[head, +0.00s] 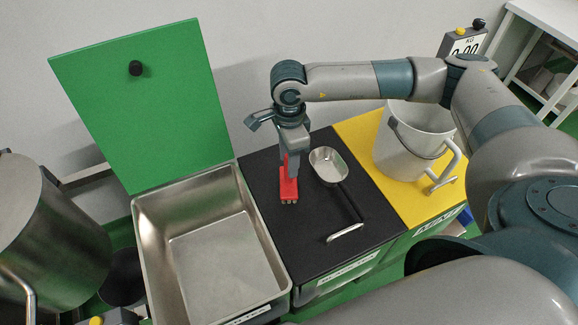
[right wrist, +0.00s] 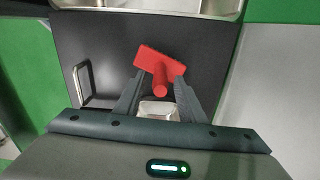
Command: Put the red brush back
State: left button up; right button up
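The red brush (head: 288,188) is at the left-middle of the black panel (head: 265,170), its block low and its handle pointing up. Whether it touches the panel is hard to tell. My right gripper (head: 292,160) points down over it, with the handle partly hidden by the fingers. In the right wrist view, the brush (right wrist: 160,62) has its handle between the spread fingertips of my right gripper (right wrist: 159,82). A gap shows on each side of the handle, so the gripper looks open around it. My left gripper is not in view.
A metal scoop (head: 328,165) lies right of the brush, near a metal bar handle (head: 345,232). An empty steel bin (head: 262,245) with a raised green lid (head: 150,110) stands left. A white bucket (head: 410,150) stands on the yellow panel (head: 372,130). A steel pot (head: 45,235) is far left.

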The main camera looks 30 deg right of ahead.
notch_tip(320, 180, up, 8)
jog(key=shift+r+b, duration=0.1)
jog(key=shift+b, duration=0.95)
jog(key=shift+r, duration=0.4)
